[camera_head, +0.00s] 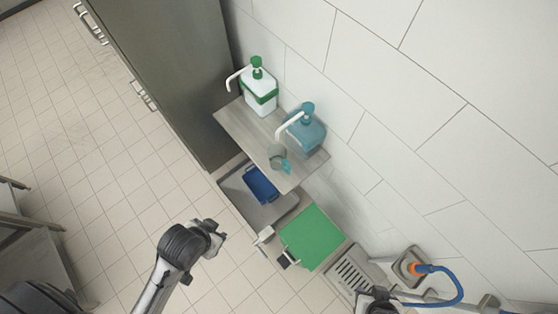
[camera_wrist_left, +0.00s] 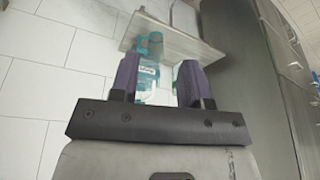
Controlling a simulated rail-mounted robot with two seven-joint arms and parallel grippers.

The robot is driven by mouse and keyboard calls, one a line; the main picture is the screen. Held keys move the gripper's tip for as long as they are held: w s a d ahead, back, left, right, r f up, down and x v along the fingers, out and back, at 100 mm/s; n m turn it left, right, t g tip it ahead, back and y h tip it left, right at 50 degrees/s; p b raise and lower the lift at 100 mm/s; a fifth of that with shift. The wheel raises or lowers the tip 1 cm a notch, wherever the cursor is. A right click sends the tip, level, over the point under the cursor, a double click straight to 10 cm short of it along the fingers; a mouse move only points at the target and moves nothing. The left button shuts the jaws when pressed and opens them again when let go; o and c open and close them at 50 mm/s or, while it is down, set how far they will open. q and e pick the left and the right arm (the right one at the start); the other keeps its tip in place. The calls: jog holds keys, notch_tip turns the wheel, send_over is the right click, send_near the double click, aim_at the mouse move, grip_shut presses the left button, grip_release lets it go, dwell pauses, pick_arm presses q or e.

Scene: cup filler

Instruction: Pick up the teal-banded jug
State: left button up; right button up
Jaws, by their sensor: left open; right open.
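The teal-banded jug (camera_head: 278,156) is small and grey with a teal part. It stands on the shelf near its front edge, before the teal pump bottle (camera_head: 308,132). My left gripper (camera_head: 219,236) is small and dark in the head view, apart from the jug and lower left of it. In the left wrist view its two purple fingers (camera_wrist_left: 158,76) are open and empty. Beyond them, upside down, are the shelf and teal items (camera_wrist_left: 147,70), partly hidden by the fingers. My right gripper (camera_head: 373,296) is open at the bottom of the head view, far from the jug.
A green-banded white pump bottle (camera_head: 261,94) shares the shelf (camera_head: 240,124). Below are a sink (camera_head: 281,211) with a blue tray (camera_head: 261,185) and a green board (camera_head: 312,238). A drain grate (camera_head: 351,279) and blue hose (camera_head: 458,291) lie right. A tall cabinet (camera_head: 180,75) adjoins the shelf.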

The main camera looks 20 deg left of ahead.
dwell(0.5)
pick_arm(q)
jog(key=o, duration=0.6)
jog(key=shift+a, duration=0.15)
jog(key=o, duration=0.5)
